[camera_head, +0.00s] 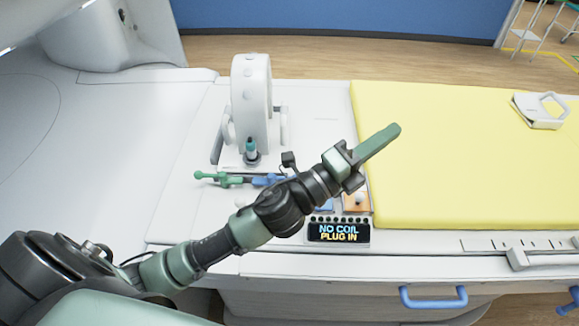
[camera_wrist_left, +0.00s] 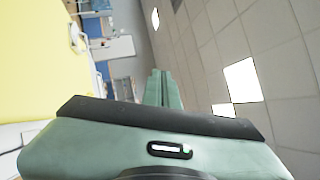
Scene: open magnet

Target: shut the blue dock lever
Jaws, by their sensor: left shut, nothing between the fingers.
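A blue lever (camera_head: 268,181) lies on the white table top in the head view, just right of a green lever (camera_head: 215,178). My left forearm crosses in front and hides part of the blue lever. My left gripper (camera_head: 394,130) is shut and empty, raised to the right of the levers and pointing toward the yellow pad. Its fingers also show pressed together in the left wrist view (camera_wrist_left: 164,88). I cannot tell the exact position of the blue lever. My right gripper is not in view.
A white ring-shaped coil (camera_head: 251,95) stands behind the levers. A display (camera_head: 338,232) reads "NO COIL PLUG IN". An orange block (camera_head: 357,203) sits behind it. The yellow pad (camera_head: 450,170) is mostly clear, with a white device (camera_head: 540,110) at far right. A blue handle (camera_head: 433,300) is on the front.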

